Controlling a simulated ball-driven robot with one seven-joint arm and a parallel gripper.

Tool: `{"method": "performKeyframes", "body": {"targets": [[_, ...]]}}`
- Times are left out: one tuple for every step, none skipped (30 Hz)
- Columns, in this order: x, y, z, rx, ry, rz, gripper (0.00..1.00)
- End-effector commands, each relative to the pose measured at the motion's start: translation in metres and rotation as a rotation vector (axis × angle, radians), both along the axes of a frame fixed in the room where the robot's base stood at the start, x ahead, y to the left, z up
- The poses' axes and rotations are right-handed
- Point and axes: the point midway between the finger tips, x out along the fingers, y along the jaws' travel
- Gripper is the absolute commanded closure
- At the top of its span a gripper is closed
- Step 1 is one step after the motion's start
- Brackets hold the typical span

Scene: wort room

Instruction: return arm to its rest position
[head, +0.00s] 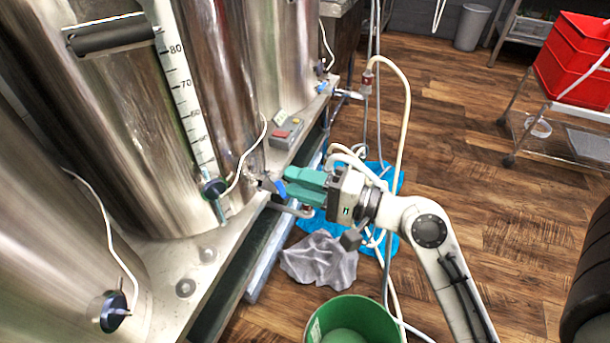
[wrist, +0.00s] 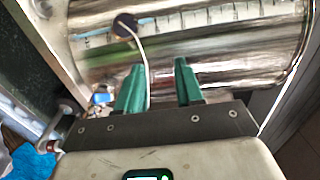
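My gripper (head: 287,182) reaches left toward the steel tanks, beside a small blue valve handle (head: 266,184) low on the middle tank. From the head view I cannot tell whether the teal fingers touch the handle. In the wrist view my gripper (wrist: 159,80) has its two fingers apart, with no object held between them. A white cable (wrist: 141,62) hangs from a dark round probe (wrist: 125,24) and passes close to the left finger. My arm comes up from the lower right of the head view.
A green bucket (head: 322,322), a grey cloth (head: 318,262) and a blue sheet (head: 388,178) lie below my arm. A pale hose (head: 404,120) loops just behind the wrist. A cart (head: 558,112) with red crates (head: 577,62) stands right. Wooden floor between is clear.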

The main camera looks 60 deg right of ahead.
Motion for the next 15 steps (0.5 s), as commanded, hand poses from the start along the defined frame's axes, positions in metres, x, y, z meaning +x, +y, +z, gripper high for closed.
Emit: {"method": "performKeyframes", "body": {"targets": [[-0.0034,0.0004,0.0027,0.001,0.004,-0.001,0.64],[-0.0046,0.0007,0.0028,0.002,0.004,-0.001,0.64],[-0.0060,0.0009,0.0027,0.001,0.004,-0.001,0.64],[-0.0069,0.0011,0.0025,0.000,0.004,-0.001,0.64],[-0.0076,0.0011,0.0022,-0.001,0.004,-0.002,0.64],[-0.0084,0.0012,0.0018,-0.001,0.004,-0.002,0.64],[-0.0087,0.0013,0.0015,-0.001,0.004,-0.002,0.64],[-0.0090,0.0013,0.0012,0.000,0.004,-0.002,0.64],[-0.0091,0.0014,0.0009,0.000,0.004,-0.002,0.64],[-0.0091,0.0014,0.0007,0.000,0.004,-0.002,0.64],[-0.0091,0.0014,0.0005,-0.001,0.004,-0.002,0.64],[-0.0091,0.0014,0.0004,-0.001,0.005,-0.002,0.64],[-0.0091,0.0013,0.0003,-0.001,0.005,-0.002,0.64],[-0.0091,0.0013,0.0002,-0.001,0.005,-0.002,0.64],[-0.0091,0.0013,0.0002,-0.001,0.005,-0.002,0.64]]}}
